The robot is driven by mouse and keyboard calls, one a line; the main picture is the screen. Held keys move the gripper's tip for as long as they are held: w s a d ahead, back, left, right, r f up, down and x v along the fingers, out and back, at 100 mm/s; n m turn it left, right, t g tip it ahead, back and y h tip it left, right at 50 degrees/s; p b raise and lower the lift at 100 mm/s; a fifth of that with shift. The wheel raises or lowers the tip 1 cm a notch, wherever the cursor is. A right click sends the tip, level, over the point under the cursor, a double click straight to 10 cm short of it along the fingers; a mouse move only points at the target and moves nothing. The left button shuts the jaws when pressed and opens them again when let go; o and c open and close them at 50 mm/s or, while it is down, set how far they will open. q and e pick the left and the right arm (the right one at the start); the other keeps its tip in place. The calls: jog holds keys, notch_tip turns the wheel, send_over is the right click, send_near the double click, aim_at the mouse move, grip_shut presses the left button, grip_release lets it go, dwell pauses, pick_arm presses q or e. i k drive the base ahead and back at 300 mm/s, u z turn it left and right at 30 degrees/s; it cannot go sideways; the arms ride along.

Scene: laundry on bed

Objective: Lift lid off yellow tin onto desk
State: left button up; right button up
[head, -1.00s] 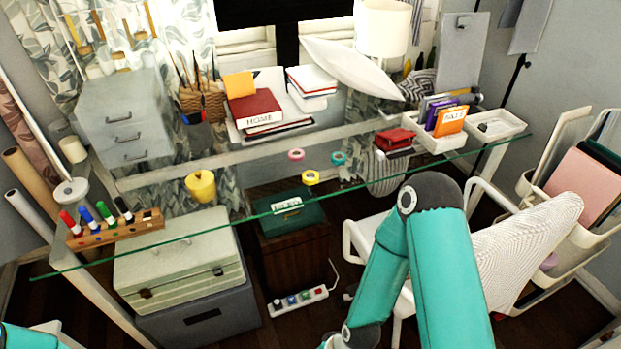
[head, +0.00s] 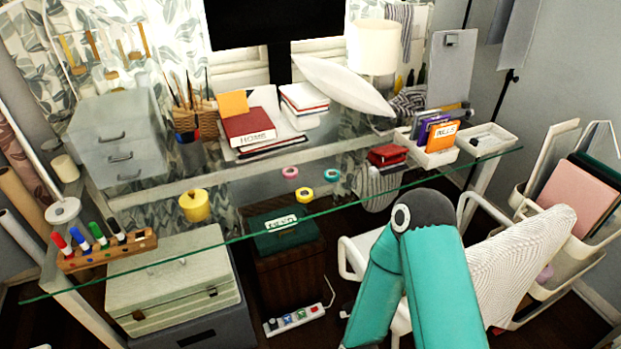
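The yellow tin (head: 195,207) stands upright on the left half of the glass desk (head: 250,205), with its lid and a small knob on top. The tin is apart from the things around it. My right arm rises from the bottom of the head view, in front of the desk's edge, and its gripper is out of the frame. My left gripper is out of the frame too. Nothing touches the tin.
A wooden marker rack (head: 105,250) stands left of the tin. Tape rolls, pink (head: 290,172), yellow (head: 306,195) and teal (head: 332,175), lie to its right. A grey drawer unit (head: 120,140) stands behind left. Clear glass surrounds the tin. A white chair (head: 520,260) stands front right.

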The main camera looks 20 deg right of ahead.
aim_at(195, 199)
jog(key=u, duration=1.1)
jog(key=i, duration=0.15)
jog(key=z, duration=2.55)
jog(key=k, duration=0.65)
jog(key=u, duration=0.85)
jog(key=i, duration=0.95)
jog(key=u, duration=0.05)
